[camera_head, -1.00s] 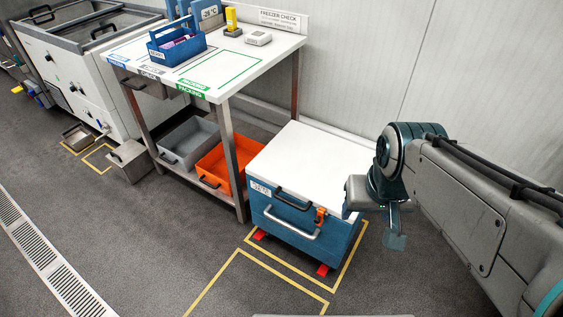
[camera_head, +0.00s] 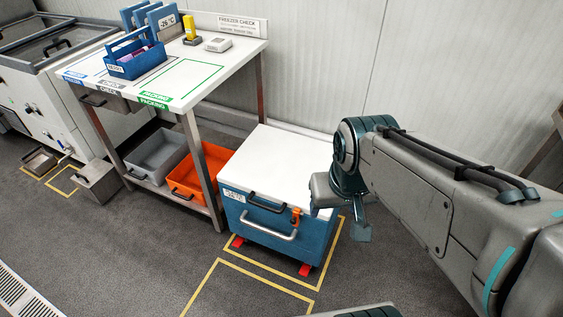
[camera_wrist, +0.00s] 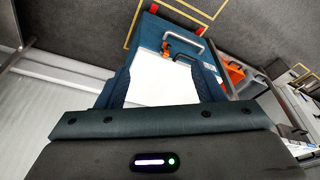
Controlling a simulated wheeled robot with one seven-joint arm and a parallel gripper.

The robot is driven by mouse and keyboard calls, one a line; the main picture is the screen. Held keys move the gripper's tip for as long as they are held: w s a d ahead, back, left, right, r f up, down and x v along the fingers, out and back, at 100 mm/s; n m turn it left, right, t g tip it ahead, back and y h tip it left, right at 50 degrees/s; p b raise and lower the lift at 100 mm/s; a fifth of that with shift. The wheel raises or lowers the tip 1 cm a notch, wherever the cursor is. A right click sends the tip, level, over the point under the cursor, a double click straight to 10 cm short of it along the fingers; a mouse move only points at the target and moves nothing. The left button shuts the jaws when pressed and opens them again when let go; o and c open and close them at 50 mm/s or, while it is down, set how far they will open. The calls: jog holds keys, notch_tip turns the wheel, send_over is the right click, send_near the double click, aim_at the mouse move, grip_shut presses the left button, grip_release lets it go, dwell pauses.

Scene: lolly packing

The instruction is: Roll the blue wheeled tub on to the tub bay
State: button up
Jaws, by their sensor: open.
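The blue wheeled tub (camera_head: 267,226) stands on the floor right of the steel table. It has a white lid (camera_head: 288,160), a grey front handle (camera_head: 268,224), a dark lid handle, an orange latch (camera_head: 296,216) and red parts at its base. A yellow floor outline (camera_head: 331,269) runs along its front and right. A second yellow outline (camera_head: 217,262) lies nearer me; I cannot tell which marks the tub bay. My gripper (camera_head: 342,218) is open and empty beside the tub's right side. In the wrist view, the lid (camera_wrist: 165,84) shows between and beyond the fingers (camera_wrist: 160,92).
The table (camera_head: 199,69) carries a blue caddy (camera_head: 136,60); grey (camera_head: 158,156) and orange (camera_head: 199,172) bins sit on its lower shelf. A wall stands behind the tub. A floor drain (camera_head: 22,296) is at lower left. Floor in front of the tub is clear.

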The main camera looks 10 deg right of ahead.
jog(key=shift+c, duration=0.3)
jog(key=shift+c, duration=1.3)
jog(key=w+a+f+n+g+h+b, duration=0.1)
jog(key=w+f+n+h+b, duration=0.2)
jog(key=w+f+n+b, duration=0.5)
jog(key=w+a+f+n+g+h+b, duration=0.1)
jog(key=f+n+h+b, duration=0.15)
jog(key=f+n, duration=0.7)
jog(key=w+a+f+n+h+b, duration=0.1)
jog(key=w+f+n+h+b, duration=0.3)
jog(key=f, duration=0.8)
jog(key=w+a+f+n+t+b, duration=0.2)
jog(key=a+f+n+t+b, duration=0.1)
jog(key=f+n, duration=0.5)
jog(key=w+a+f+n+t+h+b, duration=0.1)
jog(key=w+a+f+n+t+b, duration=0.2)
jog(key=f+n, duration=0.5)
jog(key=w+a+f+n+t+b, duration=0.2)
jog(key=a+f+n+t+b, duration=0.2)
jog(key=f+n, duration=0.4)
notch_tip(320, 180, down, 6)
jog(key=shift+w+a+h+b, duration=0.4)
jog(key=shift+a+b, duration=0.2)
jog(key=shift+a, duration=0.5)
